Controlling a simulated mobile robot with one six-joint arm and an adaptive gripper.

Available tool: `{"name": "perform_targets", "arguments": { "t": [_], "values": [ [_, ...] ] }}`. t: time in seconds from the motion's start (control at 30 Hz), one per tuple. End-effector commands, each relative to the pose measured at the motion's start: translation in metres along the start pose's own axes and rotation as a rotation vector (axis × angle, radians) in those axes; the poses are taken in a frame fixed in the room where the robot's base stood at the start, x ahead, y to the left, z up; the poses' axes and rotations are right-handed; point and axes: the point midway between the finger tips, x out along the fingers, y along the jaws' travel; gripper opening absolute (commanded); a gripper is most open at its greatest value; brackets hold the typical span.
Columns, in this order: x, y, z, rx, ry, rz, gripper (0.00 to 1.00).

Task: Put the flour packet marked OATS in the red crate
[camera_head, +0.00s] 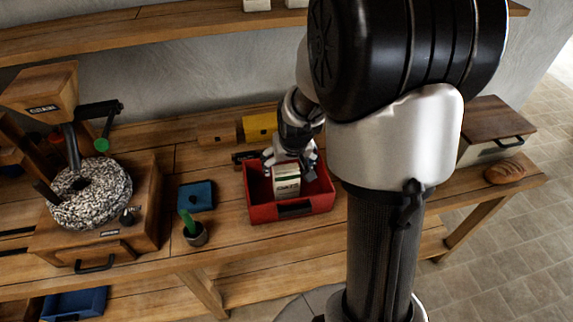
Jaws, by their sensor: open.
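The red crate (262,212) stands on the wooden bench in the middle of the view. A pale packet (287,184) with a dark printed band stands in it, roughly upright; the print is too small to read, so I cannot tell if it says OATS. My gripper (291,172) points down into the crate from above. Its fingers are open, one on each side of the packet's upper part. I cannot tell whether they touch it. The packet's base is hidden by the crate's front wall.
A mill with a speckled stone (92,208) and a hopper (40,92) fills the left. A blue item (197,195) and a cup (196,236) with a green handle lie between mill and crate. A yellow block (259,126) stands behind the crate. Bread (505,172) lies far right.

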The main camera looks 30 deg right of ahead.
Motion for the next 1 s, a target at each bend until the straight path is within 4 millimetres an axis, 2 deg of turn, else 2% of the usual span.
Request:
{"name": "perform_targets", "arguments": {
  "t": [0.03, 0.23, 0.37, 0.47, 0.6, 0.7, 0.83, 1.0],
  "values": [
    [-0.009, 0.0, -0.001, 0.0, 0.003, 0.0, 0.86],
    [-0.029, -0.004, 0.001, -0.008, 0.004, -0.003, 0.86],
    [-0.069, -0.02, 0.009, -0.043, 0.013, -0.018, 0.86],
    [-0.116, -0.037, 0.027, -0.085, 0.018, -0.036, 0.86],
    [-0.177, -0.055, 0.069, -0.15, 0.02, -0.064, 0.86],
    [-0.211, -0.062, 0.102, -0.194, 0.021, -0.082, 0.86],
    [-0.239, -0.064, 0.141, -0.239, 0.02, -0.101, 0.86],
    [-0.254, -0.063, 0.171, -0.271, 0.016, -0.113, 0.86]
  ]
}}
